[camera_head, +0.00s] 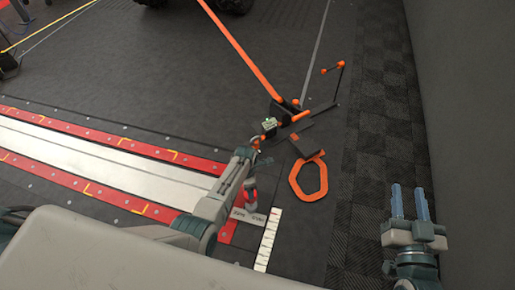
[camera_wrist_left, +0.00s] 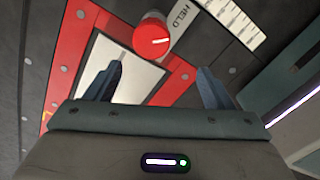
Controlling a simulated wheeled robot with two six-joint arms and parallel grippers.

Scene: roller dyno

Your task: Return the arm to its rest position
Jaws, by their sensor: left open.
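My left gripper (camera_wrist_left: 160,67) shows in the left wrist view, its two blue fingers wide apart and empty. I cannot tell from this view how far the fingers are from the knob. My right gripper (camera_head: 409,188) is at the right of the head view, fingers parallel with a gap, empty above the dark floor.
Red-edged metal rails (camera_head: 95,160) run along the left. A white scale strip (camera_head: 268,240) is near the label. An orange ring-shaped piece (camera_head: 308,181) and an orange strap (camera_head: 240,50) lie ahead. A grey wall (camera_head: 465,110) borders the right. Checkered matting (camera_head: 385,120) is clear.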

